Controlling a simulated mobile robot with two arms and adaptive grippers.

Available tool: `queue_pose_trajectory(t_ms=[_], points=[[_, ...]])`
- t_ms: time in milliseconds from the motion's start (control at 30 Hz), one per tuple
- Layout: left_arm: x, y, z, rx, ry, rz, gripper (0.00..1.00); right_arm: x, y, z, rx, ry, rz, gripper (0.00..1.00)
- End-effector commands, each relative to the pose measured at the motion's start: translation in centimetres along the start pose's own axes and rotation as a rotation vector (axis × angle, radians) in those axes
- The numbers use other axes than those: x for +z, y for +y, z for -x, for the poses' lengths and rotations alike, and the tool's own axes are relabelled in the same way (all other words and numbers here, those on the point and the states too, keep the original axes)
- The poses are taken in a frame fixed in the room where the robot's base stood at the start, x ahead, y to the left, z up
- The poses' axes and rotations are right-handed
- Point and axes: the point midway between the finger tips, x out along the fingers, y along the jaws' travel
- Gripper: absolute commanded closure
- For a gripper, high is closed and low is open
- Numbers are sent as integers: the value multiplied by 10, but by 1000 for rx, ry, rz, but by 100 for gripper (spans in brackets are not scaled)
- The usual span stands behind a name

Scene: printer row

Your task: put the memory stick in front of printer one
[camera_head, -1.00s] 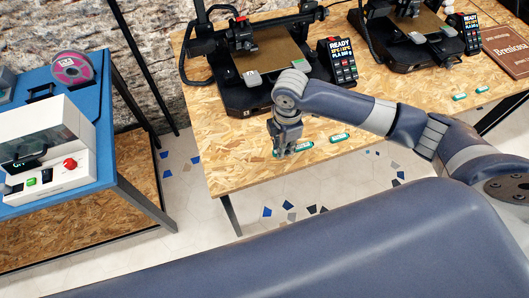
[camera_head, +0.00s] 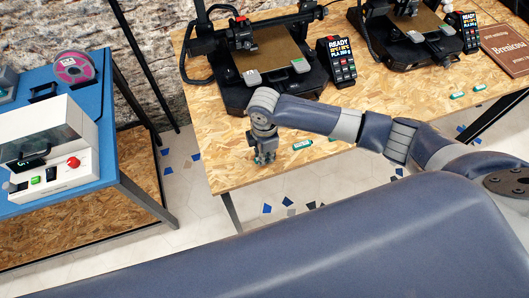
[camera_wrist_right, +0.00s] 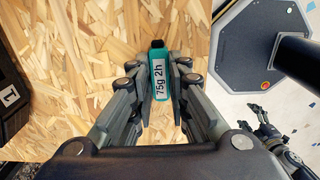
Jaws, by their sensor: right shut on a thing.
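My right gripper (camera_head: 264,159) is low over the front left part of the wooden table (camera_head: 222,172). It is shut on a teal memory stick (camera_wrist_right: 158,76) with a black cap and a label reading "75g 2h". Whether the stick touches the table I cannot tell. Printer one (camera_head: 262,93), black, stands behind the gripper; its corner with a "1" label (camera_wrist_right: 10,95) shows at the left edge of the right wrist view. My left gripper (camera_wrist_right: 262,118) shows small at lower right there, apart from the table; its jaws are unclear.
A green stick (camera_head: 302,145) lies just right of my right gripper. Two more sticks (camera_head: 457,95) (camera_head: 481,88) lie in front of a second printer (camera_head: 408,45). A keypad display (camera_head: 338,62) stands beside printer one. A blue table (camera_head: 112,130) is separate at left.

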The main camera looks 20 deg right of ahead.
Motion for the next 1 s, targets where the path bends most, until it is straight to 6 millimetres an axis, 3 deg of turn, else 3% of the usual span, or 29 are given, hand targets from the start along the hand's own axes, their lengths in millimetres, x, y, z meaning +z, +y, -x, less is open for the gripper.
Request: queue_pose_trajectory(t_ms=[33, 67, 133, 567, 1000], points=[[0, -1, -1, -1, 0, 0, 29, 0, 0, -2, -1, 0, 0, 96], [0, -1, 0, -2, 0, 0, 29, 0, 0, -2, -1, 0, 0, 79], [0, -2, 0, -2, 0, 1, 29, 0, 0, -2, -1, 0, 0, 64], [0, -3, 0, -4, 0, 1, 29, 0, 1, 5, 2, 1, 0, 64], [1, -3, -5, -4, 0, 1, 29, 0, 1, 91, 3, 1, 1, 64]])
